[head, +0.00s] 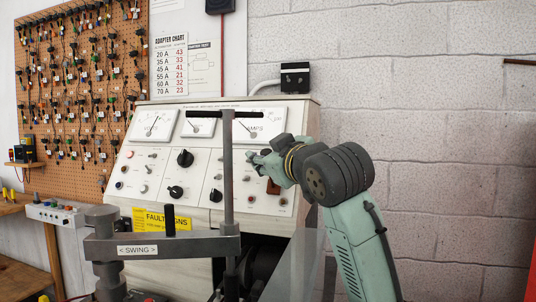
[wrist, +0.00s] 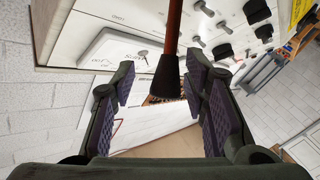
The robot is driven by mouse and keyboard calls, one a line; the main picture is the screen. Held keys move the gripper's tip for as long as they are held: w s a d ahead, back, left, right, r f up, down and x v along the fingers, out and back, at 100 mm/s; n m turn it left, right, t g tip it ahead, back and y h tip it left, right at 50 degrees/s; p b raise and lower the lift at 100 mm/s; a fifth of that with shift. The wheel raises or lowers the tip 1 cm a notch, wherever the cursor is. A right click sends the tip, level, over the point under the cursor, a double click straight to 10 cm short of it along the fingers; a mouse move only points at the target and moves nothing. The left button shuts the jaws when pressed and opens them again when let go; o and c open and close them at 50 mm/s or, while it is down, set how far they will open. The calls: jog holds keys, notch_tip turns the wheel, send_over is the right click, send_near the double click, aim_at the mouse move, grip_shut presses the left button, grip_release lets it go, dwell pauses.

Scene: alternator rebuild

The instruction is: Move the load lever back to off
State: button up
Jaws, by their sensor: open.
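The load lever appears in the wrist view as a reddish-brown rod (wrist: 174,30) with a black tapered knob (wrist: 165,76) at its end. The knob lies between the two fingers of my gripper (wrist: 160,84), with a gap showing on both sides. My gripper is open. In the head view my gripper (head: 262,157) is at the right part of the white test-bench panel (head: 205,208), below the amps meter (head: 258,128). A reddish-brown part (head: 273,186) shows just below it, probably the lever; the rest is hidden by the gripper. Its position marking is not readable.
A grey post with a black T-handle (head: 226,114) and a swing arm (head: 165,246) stand in front of the panel. Knobs and switches crowd the panel left of my gripper. A pegboard of connectors (head: 80,80) hangs at left. The block wall (head: 430,110) at right is mostly bare.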

jog(key=shift+s, duration=0.1)
jog(key=v, duration=1.1)
jog(key=shift+s+d, duration=0.2)
jog(key=shift+s, duration=0.15)
jog(key=shift+f, duration=0.1)
